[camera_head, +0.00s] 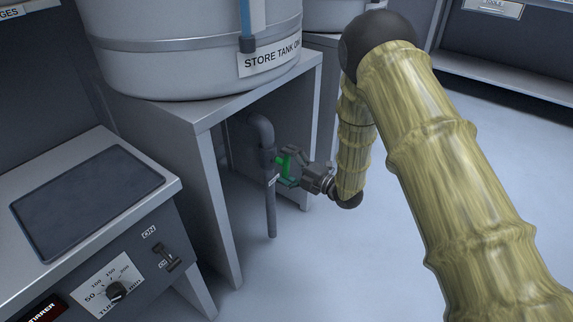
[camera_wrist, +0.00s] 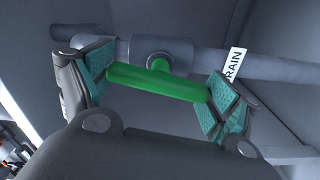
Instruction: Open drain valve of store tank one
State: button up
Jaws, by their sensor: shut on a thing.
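Store tank one (camera_head: 190,65) is a large grey round tank on a grey stand, with a label reading "STORE TANK ON…". A grey drain pipe (camera_head: 270,205) bends down beneath it. The green drain valve handle (camera_head: 283,166) is on this pipe. In the wrist view, the green handle (camera_wrist: 158,83) is a bar on a short stem from the pipe's valve body (camera_wrist: 160,52). My gripper (camera_head: 291,170) is at the handle. In the wrist view its teal pads (camera_wrist: 157,85) are shut on the bar's two ends. A white tag (camera_wrist: 234,66) partly reads "RAIN".
A control bench (camera_head: 85,195) with a dial (camera_head: 116,290), an on/off switch (camera_head: 168,258) and a dark panel stands at the left. The stand's legs (camera_head: 215,205) flank the pipe. A second tank (camera_head: 335,14) is behind. Floor to the right is clear.

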jog(key=shift+d+n, duration=0.1)
jog(key=shift+n, duration=1)
jog(key=o, duration=0.8)
jog(key=v, duration=1.2)
